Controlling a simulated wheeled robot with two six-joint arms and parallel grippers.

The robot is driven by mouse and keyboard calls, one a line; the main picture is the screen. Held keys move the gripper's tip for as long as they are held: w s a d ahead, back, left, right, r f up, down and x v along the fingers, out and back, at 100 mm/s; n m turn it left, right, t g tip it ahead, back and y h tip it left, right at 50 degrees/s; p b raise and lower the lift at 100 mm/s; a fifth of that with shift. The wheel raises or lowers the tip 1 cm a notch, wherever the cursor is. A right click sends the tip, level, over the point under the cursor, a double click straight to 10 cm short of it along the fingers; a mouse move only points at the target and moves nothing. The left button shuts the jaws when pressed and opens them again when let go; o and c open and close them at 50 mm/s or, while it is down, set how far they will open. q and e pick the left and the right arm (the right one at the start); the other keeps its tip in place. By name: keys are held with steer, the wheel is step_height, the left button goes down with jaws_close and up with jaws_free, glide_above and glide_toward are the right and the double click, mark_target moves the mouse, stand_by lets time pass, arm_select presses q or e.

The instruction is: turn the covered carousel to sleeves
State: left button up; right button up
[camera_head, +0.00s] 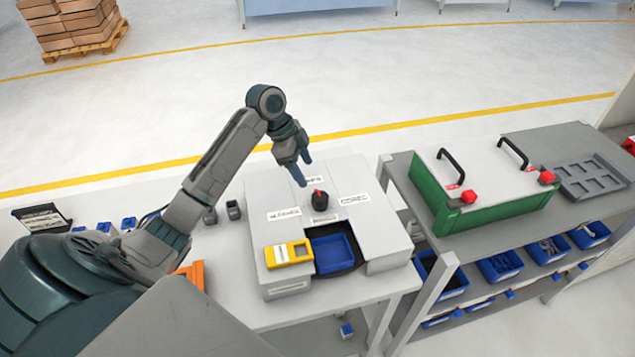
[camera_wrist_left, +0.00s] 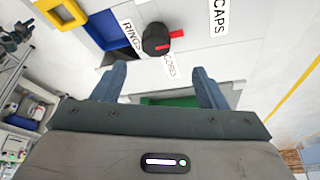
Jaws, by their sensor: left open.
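The covered carousel (camera_head: 262,194) is a pale box on the table with a black knob (camera_head: 320,201) on top. The knob also shows in the left wrist view (camera_wrist_left: 156,40). Its red pointer is turned toward the back label, which reads CAPS in the wrist view (camera_wrist_left: 219,17). RINGS (camera_wrist_left: 131,33) and CORES (camera_wrist_left: 171,67) labels also show there; the left label (camera_head: 283,214) is too small to read surely. A blue bin (camera_head: 333,253) sits in the front opening. My left gripper (camera_head: 304,172) is open and empty, above and just behind the knob, apart from it. My right gripper is out of view.
A yellow frame (camera_head: 288,254) sits at the cover's front left corner. To the right, a bench (camera_head: 400,180) carries a green box (camera_head: 430,202) with black handles and a grey tray (camera_head: 590,178). Small dark cups (camera_head: 233,210) stand left of the carousel.

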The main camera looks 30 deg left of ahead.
mark_target(320, 195)
arm_select(q)
steer(key=p+x, duration=0.3)
steer(key=x, duration=0.5)
steer(key=shift+d+f, duration=0.2)
steer(key=shift+d, duration=0.05)
steer(key=shift+d+f+p, duration=0.15)
steer(key=shift+f+p, duration=0.15)
steer(key=shift+s+d+f, duration=0.2)
steer(key=shift+d, duration=0.05)
steer(key=shift+w+a+f, duration=0.1)
steer(key=shift+w+f, duration=0.05)
steer(key=c, duration=1.4)
steer(key=shift+w, duration=0.1)
